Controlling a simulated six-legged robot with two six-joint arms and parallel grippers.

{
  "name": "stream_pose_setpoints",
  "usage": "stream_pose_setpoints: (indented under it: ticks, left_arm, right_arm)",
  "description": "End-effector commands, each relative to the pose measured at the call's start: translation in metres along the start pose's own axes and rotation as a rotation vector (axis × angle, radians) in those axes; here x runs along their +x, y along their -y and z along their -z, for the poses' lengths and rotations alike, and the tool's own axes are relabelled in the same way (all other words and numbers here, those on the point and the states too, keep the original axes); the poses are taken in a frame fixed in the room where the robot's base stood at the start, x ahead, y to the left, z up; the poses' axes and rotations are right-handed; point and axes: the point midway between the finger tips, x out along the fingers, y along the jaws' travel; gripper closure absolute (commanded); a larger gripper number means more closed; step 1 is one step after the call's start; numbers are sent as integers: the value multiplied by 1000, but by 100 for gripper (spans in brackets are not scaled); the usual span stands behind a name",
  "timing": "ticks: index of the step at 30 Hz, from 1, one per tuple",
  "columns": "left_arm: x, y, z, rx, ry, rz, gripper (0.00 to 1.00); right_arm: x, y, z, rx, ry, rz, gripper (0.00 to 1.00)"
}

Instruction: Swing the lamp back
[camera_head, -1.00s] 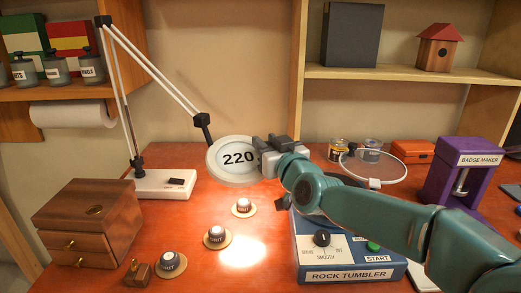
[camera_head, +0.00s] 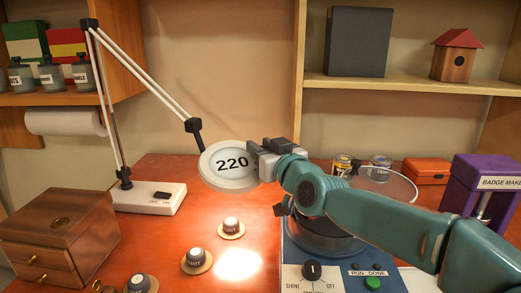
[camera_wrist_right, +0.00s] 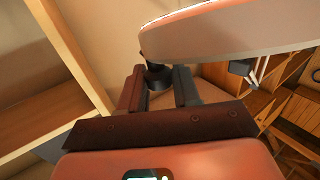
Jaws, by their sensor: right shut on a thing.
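The lamp has a white base (camera_head: 150,200) with a dark switch, at the left back of the bench. Its thin white double arm (camera_head: 150,75) folds over at a high black elbow and comes down to a round white magnifier head (camera_head: 208,176). The number 220 shows in the lens. My right gripper (camera_head: 262,150) is shut on the right side of this head. In the right wrist view the fingers (camera_wrist_right: 158,88) close around a dark handle (camera_wrist_right: 157,76) under the head's pale rim (camera_wrist_right: 230,38). My left gripper is not in view.
A blue rock tumbler (camera_head: 345,258) stands below my right arm. Several small labelled cups (camera_head: 231,224) stand on discs around a bright light patch. A wooden drawer box (camera_head: 65,228) is at left; a purple badge maker (camera_head: 480,180) and a clear round disc (camera_head: 385,188) are at right.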

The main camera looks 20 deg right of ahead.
Motion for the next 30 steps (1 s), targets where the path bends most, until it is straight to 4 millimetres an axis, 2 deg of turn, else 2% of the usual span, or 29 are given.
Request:
stream_pose_setpoints:
  ticks: [13, 14, 15, 25, 28, 30]
  left_arm:
    - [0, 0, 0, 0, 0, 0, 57]
    - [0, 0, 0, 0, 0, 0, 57]
    - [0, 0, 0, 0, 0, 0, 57]
    - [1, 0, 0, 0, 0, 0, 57]
    - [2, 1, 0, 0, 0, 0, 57]
    - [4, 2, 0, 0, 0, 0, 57]
  right_arm:
    - [0, 0, -2, 0, 5, 1, 100]
    - [0, 0, -2, 0, 5, 1, 62]
    - [0, 0, -2, 0, 5, 1, 50]
    - [-1, -2, -1, 0, 2, 2, 50]
    - [-11, -2, 0, 0, 1, 2, 50]
    - [-25, -2, 0, 0, 0, 2, 50]
